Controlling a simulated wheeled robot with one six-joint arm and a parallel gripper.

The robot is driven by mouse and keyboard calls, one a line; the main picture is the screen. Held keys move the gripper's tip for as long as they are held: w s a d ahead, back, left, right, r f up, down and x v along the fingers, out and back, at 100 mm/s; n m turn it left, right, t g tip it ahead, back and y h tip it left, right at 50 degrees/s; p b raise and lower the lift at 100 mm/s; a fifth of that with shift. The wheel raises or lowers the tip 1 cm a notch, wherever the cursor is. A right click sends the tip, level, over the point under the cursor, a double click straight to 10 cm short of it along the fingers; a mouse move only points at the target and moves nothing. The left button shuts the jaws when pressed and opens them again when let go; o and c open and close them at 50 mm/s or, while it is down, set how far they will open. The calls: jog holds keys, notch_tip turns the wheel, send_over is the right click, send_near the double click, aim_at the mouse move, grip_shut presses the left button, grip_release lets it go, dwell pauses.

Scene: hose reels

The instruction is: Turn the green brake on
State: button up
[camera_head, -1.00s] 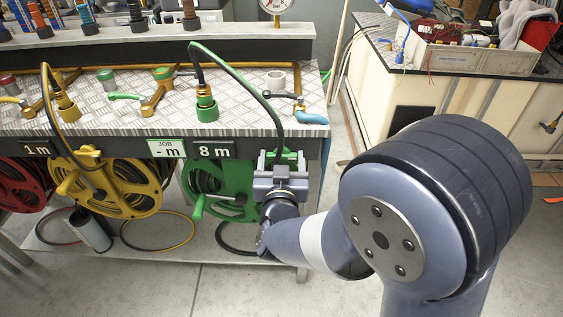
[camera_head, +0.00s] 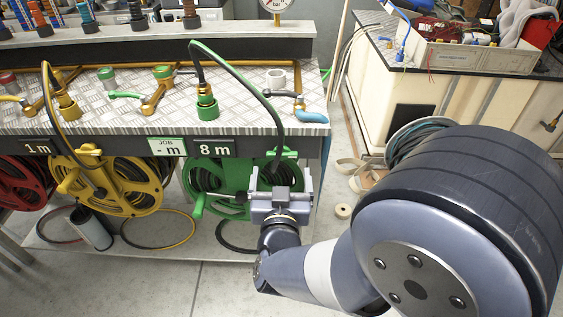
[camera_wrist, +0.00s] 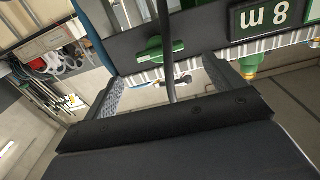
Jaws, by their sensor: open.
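The green hose reel (camera_head: 207,178) hangs under the bench below the "8 m" plate. A green brake-like handle (camera_wrist: 152,50) shows in the wrist view on the dark bench front, beside the "8 m" plate. In the head view a green part (camera_head: 287,154) at the bench edge seems to be the same handle, partly hidden. My gripper (camera_head: 282,176) is in front of and just below it. A dark hose (camera_wrist: 165,45) crosses between the camera and the handle.
The yellow reel (camera_head: 130,185) is left of the green one. The green-capped hose (camera_head: 272,110) arches down close to my gripper. The bench top carries valves and fittings.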

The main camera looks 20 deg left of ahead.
aim_at(282, 155)
jog(key=shift+v, duration=2.45)
jog(key=shift+w, duration=0.15)
jog(key=x, duration=1.1)
jog(key=shift+n+p, duration=0.4)
jog(key=shift+p, duration=0.1)
jog(key=shift+f+m+b, duration=0.15)
jog(key=shift+m+b, duration=0.15)
jog(key=shift+b, duration=0.35)
